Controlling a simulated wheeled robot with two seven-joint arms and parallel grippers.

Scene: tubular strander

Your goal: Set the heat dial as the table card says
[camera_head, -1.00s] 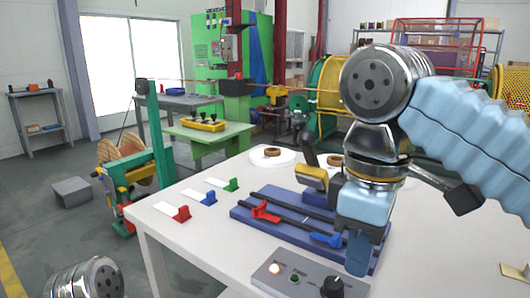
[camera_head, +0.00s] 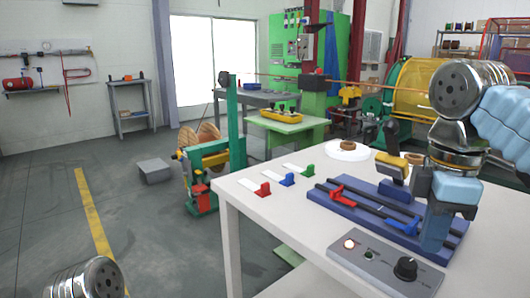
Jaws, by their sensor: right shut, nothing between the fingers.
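The heat dial (camera_head: 405,268) is a black round knob at the right end of a grey control box (camera_head: 362,266) near the table's front edge. A light mark shows on its top, too small to read a setting. My right gripper (camera_head: 433,240) is shut and empty. It points down behind and slightly right of the dial in the picture, apart from it. The table card is not in view. My left gripper is out of view; only a rounded grey joint of my left arm shows at the lower left.
Red, blue and green clips with white strips sit on the white table (camera_head: 270,226) at left.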

